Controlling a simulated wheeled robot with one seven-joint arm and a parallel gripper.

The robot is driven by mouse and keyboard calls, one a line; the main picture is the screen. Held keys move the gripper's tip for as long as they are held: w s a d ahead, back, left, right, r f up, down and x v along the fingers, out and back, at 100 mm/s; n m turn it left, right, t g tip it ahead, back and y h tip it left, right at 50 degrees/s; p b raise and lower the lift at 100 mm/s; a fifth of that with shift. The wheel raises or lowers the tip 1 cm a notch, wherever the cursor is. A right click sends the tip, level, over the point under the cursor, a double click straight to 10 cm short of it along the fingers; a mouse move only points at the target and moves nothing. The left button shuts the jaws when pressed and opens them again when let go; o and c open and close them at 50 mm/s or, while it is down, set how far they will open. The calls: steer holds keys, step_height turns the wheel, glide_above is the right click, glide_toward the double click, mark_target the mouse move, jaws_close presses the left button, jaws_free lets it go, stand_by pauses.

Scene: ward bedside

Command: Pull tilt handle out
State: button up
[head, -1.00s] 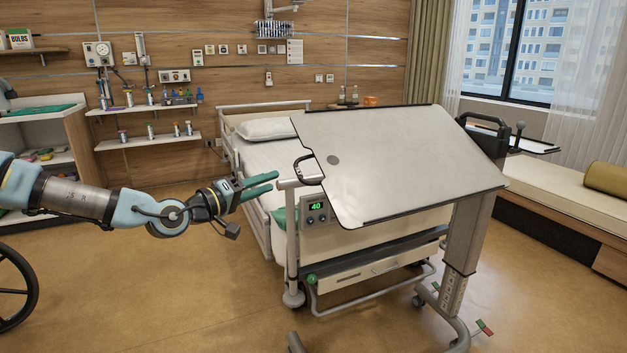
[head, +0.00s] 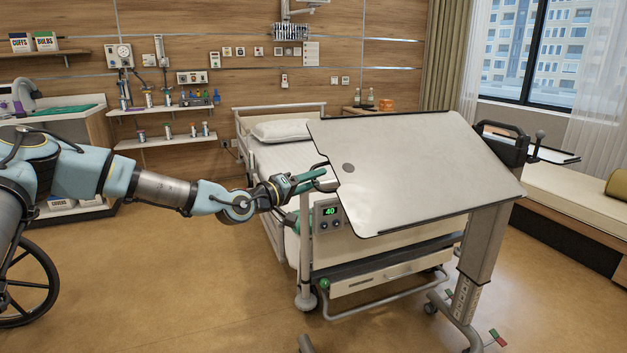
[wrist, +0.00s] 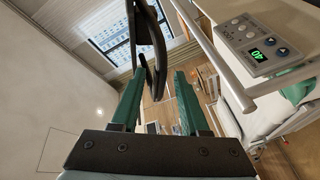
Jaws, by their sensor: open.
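The tilt handle is a black loop at the left edge of the tilted overbed table top (head: 420,165). In the head view it is mostly hidden behind my gripper (head: 324,179). In the wrist view the dark handle (wrist: 158,42) rises between and just beyond my two green fingertips (wrist: 159,78). My gripper is open, with one finger on each side of the handle. A gap shows between the fingers, and I cannot tell whether either finger touches the handle.
The bed (head: 285,155) stands behind the table, with a control panel (head: 329,213) reading 40 just below my gripper. It also shows in the wrist view (wrist: 257,45). The table's column (head: 482,245) is at the right. Open floor (head: 190,290) lies at the front left.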

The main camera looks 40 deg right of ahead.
jaws_close()
stand_by(1.3)
